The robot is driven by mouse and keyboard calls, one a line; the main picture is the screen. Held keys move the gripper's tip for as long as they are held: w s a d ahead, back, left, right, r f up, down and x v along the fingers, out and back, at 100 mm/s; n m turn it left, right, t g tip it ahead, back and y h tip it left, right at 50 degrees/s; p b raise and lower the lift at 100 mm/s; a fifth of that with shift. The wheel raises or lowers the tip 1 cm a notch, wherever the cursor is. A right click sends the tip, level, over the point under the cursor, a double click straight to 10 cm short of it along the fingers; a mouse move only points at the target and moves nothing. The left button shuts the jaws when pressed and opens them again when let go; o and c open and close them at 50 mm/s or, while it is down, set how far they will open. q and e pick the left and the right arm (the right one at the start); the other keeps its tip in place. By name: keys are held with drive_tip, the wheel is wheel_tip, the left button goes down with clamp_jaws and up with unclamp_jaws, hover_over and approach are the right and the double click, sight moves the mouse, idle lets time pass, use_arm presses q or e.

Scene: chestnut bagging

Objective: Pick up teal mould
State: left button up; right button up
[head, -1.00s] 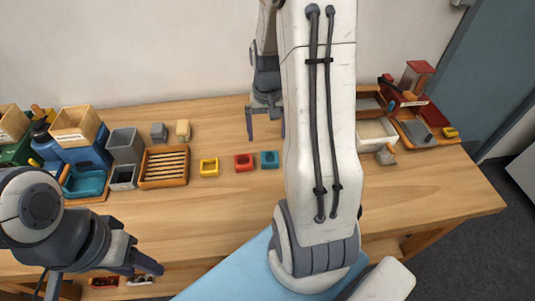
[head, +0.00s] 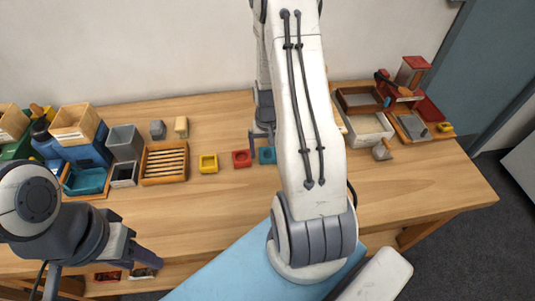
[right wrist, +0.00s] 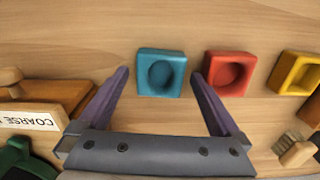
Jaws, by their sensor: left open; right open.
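The teal mould (head: 267,156), a small square block with a round hollow, lies on the wooden table at the right end of a row with a red mould (head: 241,158) and a yellow mould (head: 208,163). My right gripper (head: 262,138) is open and empty just above and behind it in the head view. In the right wrist view the teal mould (right wrist: 161,73) shows between the two spread fingertips, with a gap on each side; how high the fingers are is hard to tell. My left gripper (head: 146,262) is open and empty at the table's front left.
In the right wrist view the red mould (right wrist: 230,73) sits close beside one finger. A tray with slats (head: 164,165) stands left of the moulds. The table's front middle is clear.

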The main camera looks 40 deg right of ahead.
drive_tip(key=c, duration=1.4)
drive_tip(key=shift+r, duration=0.1)
